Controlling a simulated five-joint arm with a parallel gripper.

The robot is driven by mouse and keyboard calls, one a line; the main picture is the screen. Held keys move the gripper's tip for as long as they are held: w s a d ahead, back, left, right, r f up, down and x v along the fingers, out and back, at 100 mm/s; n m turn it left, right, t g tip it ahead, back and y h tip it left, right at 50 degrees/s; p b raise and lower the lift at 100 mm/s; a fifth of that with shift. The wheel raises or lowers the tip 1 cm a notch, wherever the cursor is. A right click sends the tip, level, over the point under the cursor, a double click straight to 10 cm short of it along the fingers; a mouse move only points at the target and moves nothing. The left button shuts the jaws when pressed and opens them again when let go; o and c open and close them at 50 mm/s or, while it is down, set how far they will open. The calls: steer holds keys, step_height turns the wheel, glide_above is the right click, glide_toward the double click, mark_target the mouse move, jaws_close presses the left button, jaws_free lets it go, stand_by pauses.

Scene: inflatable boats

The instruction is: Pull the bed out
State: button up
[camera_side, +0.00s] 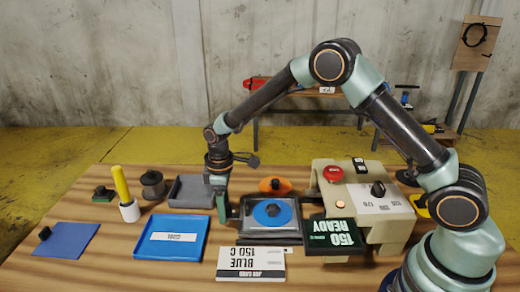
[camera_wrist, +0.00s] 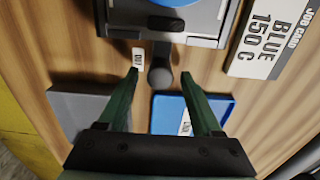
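The bed (camera_side: 249,225) is a silver-framed plate with a blue disc (camera_side: 272,212) on it. It lies left of the beige press (camera_side: 342,172), outside most of its body. In the wrist view the bed (camera_wrist: 207,24) is at the top, and its dark handle knob (camera_wrist: 160,76) sticks out towards me. My gripper (camera_side: 228,212) is low at the bed's left end. In the wrist view my gripper (camera_wrist: 160,74) is open, one green fingertip on each side of the knob, with a gap on both sides. The knob is mostly hidden in the side view.
A job card reading "BLUE 150 C" (camera_side: 250,264) lies in front of the bed. A blue tray (camera_side: 172,250) and a grey tray (camera_side: 190,192) lie to the left. A display reading "150 READY" (camera_side: 335,234) stands at the press. An orange piece (camera_side: 275,184) sits behind the bed.

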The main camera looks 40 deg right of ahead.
steer(key=shift+d, duration=0.1)
step_height(320, 180, up, 12)
stand_by(0.5)
steer(key=s+d+r+m+t, duration=0.2)
steer(key=s+d+r+m, duration=0.25)
steer(key=s+r, duration=0.45)
steer(key=s+d+r+m+t, duration=0.1)
steer(key=s+d+m+t, duration=0.2)
steer(key=s, duration=0.7)
steer(key=shift+s+d+r+m+t, duration=0.25)
steer(key=shift+d+m, duration=0.5)
steer(key=shift+d, duration=0.4)
